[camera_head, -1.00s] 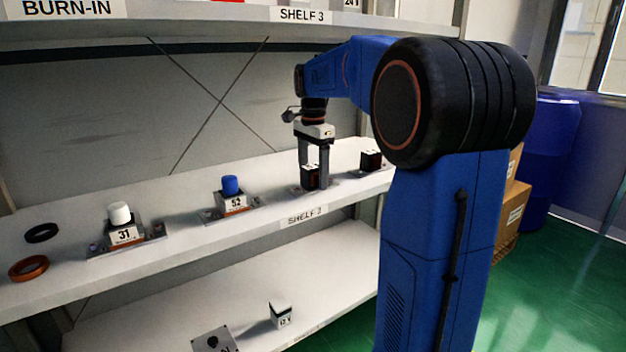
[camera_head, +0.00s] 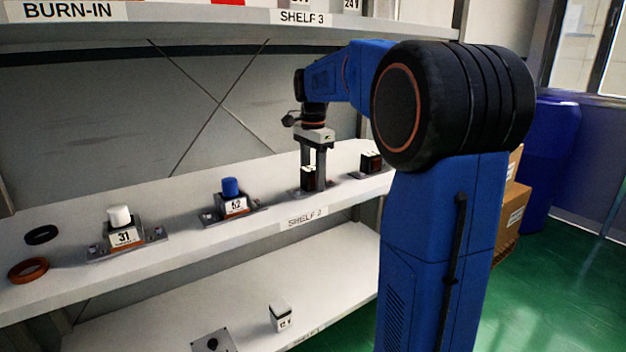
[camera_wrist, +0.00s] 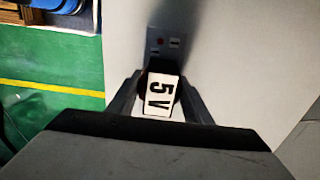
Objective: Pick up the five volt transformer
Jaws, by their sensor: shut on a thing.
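The five volt transformer (camera_wrist: 160,93) is a small dark block with a white top marked "5V" in the wrist view. In the head view the transformer (camera_head: 309,180) stands upright on a metal plate on shelf 2. My gripper (camera_wrist: 160,100) has one finger on each side of it and is shut on it. In the head view my gripper (camera_head: 313,172) points straight down from above. The block's underside is hidden, so I cannot tell whether it is clear of its plate.
Another dark block (camera_head: 371,162) stands close to the right. Left along shelf 2 (camera_head: 180,258) are a blue-capped unit 52 (camera_head: 235,201), a white-capped unit 31 (camera_head: 122,232) and two rings. A 12 V block (camera_head: 281,315) is on the shelf below. Shelf 3 (camera_head: 200,24) hangs above.

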